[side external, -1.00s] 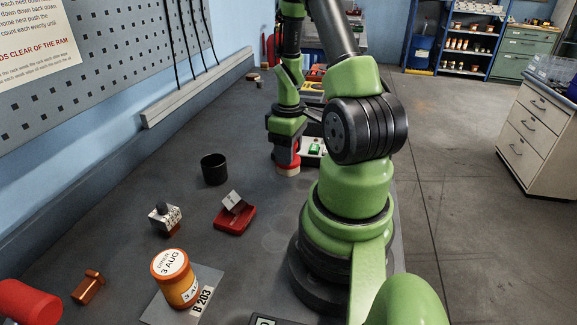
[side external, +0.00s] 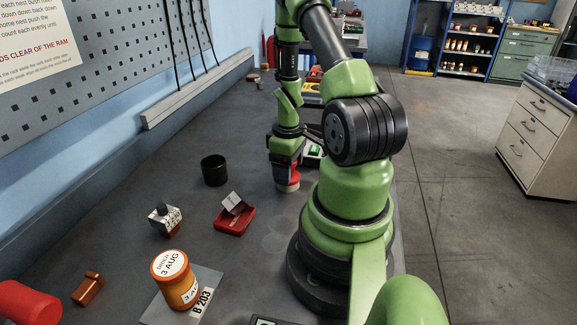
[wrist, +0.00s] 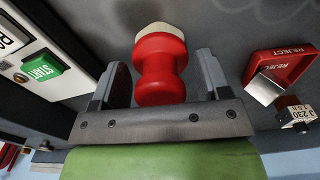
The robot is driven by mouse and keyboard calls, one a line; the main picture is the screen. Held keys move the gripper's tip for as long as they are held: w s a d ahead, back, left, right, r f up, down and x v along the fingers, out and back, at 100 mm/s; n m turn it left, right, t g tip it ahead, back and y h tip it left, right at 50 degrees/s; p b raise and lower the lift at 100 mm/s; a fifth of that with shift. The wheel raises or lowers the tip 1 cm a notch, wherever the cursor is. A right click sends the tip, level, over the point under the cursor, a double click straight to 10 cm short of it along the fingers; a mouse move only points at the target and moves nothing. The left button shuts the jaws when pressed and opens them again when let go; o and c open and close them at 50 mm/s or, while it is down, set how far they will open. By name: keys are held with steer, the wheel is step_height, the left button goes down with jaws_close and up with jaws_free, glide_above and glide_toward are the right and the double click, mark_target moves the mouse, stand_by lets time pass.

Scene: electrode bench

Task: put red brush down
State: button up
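The red brush (wrist: 160,68) has a red waisted handle and a cream base. In the wrist view it is between the two fingers of my gripper (wrist: 161,72), with a visible gap on each side, so the gripper is open around it. In the side view the brush (side external: 288,182) is upright under my gripper (side external: 287,166), cream base down, and looks to be on the dark bench (side external: 262,213). The fingers hide its upper part there.
A box with a green START button (wrist: 42,70) is close beside my gripper. A red REJECT tray (side external: 234,221) holds a metal piece. A black cup (side external: 214,170), a weight-like block (side external: 165,219) and an orange jar (side external: 176,280) stand further off.

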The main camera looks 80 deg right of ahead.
steer(key=shift+r, duration=0.1)
step_height(320, 180, up, 11)
steer(key=shift+f, duration=0.1)
steer(key=w+a+r+m+t+h, duration=0.1)
steer(key=w+a+r+t, duration=0.3)
steer(key=a+r, duration=0.65)
steer(key=s+a+r+t+y, duration=0.1)
steer(key=a+r, duration=0.2)
steer(key=a, duration=0.3)
steer(key=s+a+r+m+t+y, duration=0.1)
steer(key=s+a+r+t+y, duration=0.1)
steer(key=a, duration=0.5)
steer(key=shift+s+a+r, duration=0.15)
steer(key=shift+s+r, duration=0.05)
steer(key=shift+r, duration=0.6)
